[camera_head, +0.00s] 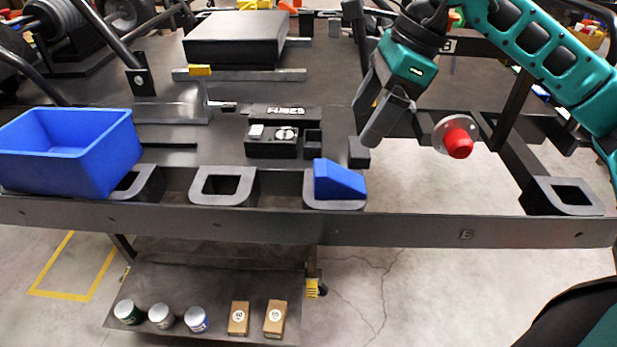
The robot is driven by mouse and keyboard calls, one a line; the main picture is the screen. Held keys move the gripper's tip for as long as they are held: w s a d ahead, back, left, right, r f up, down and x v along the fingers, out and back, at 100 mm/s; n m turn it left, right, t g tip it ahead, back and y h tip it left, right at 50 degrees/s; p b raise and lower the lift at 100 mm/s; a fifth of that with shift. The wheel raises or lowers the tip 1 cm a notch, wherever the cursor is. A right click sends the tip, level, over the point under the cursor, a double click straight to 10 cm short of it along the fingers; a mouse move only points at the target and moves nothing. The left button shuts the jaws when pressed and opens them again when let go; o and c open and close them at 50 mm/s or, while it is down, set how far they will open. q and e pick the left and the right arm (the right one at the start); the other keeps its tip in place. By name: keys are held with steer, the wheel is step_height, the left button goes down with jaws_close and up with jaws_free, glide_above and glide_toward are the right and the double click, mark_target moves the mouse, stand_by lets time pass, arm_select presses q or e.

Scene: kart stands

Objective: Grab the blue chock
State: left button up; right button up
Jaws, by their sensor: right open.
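The blue chock (338,181) is a small wedge, higher on its left side and sloping down to the right. It rests on a dark rounded holder (334,204) at the kart stand's front edge, covering most of the holder's top. My right gripper (376,112) comes in from the upper right. It is open and empty, above and slightly right of the chock, apart from it, with fingers pointing down and left. My left gripper is not in view.
A blue bin (70,150) stands at the left. A red knob (459,143) is close to the right of my right gripper. A black fuse box (284,112) lies behind the chock. Empty holders (224,186) line the front rail (410,228).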

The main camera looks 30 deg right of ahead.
mark_target(335, 171)
steer(key=x, duration=0.6)
steer(key=shift+a+f+b, duration=0.15)
steer(key=shift+f+b, duration=0.2)
steer(key=shift+f, duration=0.05)
steer(key=shift+w+a+f, duration=0.1)
steer(key=shift+a+f, duration=0.05)
steer(key=shift+f, duration=0.35)
steer(key=x, duration=0.4)
steer(key=shift+w+a+f, duration=0.1)
steer(key=shift+w+f, duration=0.05)
steer(key=shift+f, duration=0.15)
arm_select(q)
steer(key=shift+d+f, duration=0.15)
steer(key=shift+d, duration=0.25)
arm_select(e)
steer(key=c, duration=1.1)
steer(key=shift+r, duration=0.1)
